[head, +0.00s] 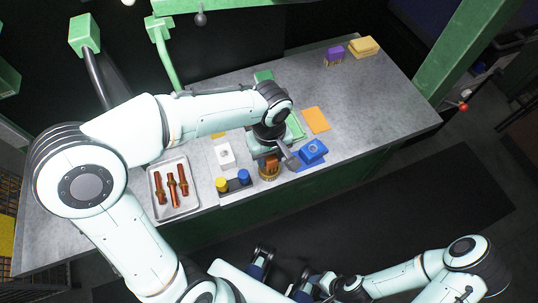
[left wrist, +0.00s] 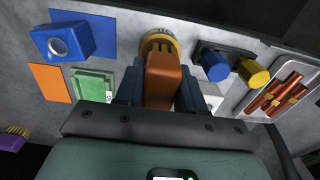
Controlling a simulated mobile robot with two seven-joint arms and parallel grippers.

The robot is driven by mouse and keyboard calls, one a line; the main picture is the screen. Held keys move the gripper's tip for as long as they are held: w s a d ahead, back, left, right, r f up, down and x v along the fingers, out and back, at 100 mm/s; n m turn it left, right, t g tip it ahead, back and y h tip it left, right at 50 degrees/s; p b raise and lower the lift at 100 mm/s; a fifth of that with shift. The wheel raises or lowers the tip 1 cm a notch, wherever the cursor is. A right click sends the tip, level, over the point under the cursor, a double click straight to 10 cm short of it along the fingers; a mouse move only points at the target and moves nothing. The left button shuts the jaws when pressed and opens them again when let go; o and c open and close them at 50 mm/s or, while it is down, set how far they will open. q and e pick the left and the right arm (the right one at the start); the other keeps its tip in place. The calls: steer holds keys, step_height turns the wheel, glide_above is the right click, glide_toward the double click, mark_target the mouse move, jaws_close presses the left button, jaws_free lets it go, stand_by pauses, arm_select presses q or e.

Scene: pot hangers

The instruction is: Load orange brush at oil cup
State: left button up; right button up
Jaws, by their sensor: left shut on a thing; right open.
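My left gripper (head: 268,156) is over the front of the bench, fingers pointing down. It is shut on the orange brush (left wrist: 163,80), whose handle shows between the fingers in the left wrist view. The oil cup (head: 269,174), amber with a yellow rim, stands directly under the gripper. Its yellow rim (left wrist: 158,38) shows just beyond the brush in the left wrist view. My right gripper (head: 281,271) is open and empty, low in front of the bench.
A blue block with a hole (head: 313,149) is right of the cup. Yellow (head: 221,184) and blue (head: 244,176) knobs stand left, near a tray (head: 154,203) of copper parts. A white block (head: 225,155) is behind. The bench's right side is mostly clear.

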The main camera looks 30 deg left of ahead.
arm_select(q)
steer(key=shift+r+p, duration=1.7)
steer(key=shift+r, duration=0.85)
arm_select(e)
steer(key=r, duration=0.2)
steer(key=w+r, duration=0.1)
steer(key=shift+w+r, duration=0.15)
steer(key=shift+r, duration=0.25)
